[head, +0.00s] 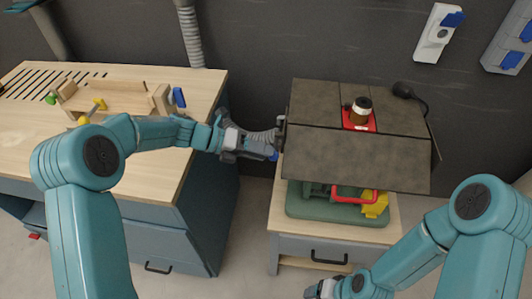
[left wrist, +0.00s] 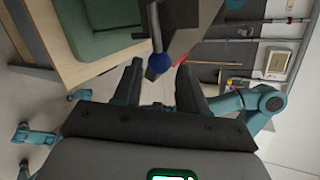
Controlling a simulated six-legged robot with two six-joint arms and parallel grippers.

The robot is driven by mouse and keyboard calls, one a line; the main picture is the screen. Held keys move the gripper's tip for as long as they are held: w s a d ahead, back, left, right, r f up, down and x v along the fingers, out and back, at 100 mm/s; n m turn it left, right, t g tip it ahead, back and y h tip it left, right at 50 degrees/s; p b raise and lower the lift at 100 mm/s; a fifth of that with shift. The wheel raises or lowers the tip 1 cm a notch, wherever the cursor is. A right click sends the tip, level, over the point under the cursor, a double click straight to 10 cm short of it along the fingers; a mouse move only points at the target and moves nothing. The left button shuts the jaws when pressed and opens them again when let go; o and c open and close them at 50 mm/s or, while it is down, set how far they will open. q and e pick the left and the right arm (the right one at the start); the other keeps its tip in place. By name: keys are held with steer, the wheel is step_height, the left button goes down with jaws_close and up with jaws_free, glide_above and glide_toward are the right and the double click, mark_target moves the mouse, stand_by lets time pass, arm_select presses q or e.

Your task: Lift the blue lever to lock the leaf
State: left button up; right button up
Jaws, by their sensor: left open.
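The blue lever shows in the left wrist view as a grey rod with a round blue knob (left wrist: 158,63). A bit of blue, probably this knob, shows in the head view (head: 274,156) by my left gripper (head: 276,143). My left gripper is open, with its two fingers (left wrist: 158,77) on either side of the knob in the picture; I cannot tell if they touch it. The leaf appears to be the dark grey front panel (head: 350,160) of the machine top. My right gripper (head: 312,291) is low at the bottom edge, its jaws unclear.
A green machine base (head: 310,205) sits below the panel on a wooden-topped cabinet (head: 282,235). A workbench (head: 150,165) with a wooden jig (head: 115,98) is at left.

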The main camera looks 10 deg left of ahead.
arm_select(q)
steer(key=b+v, duration=0.1)
steer(key=v, duration=1.3)
steer(key=shift+s, duration=0.1)
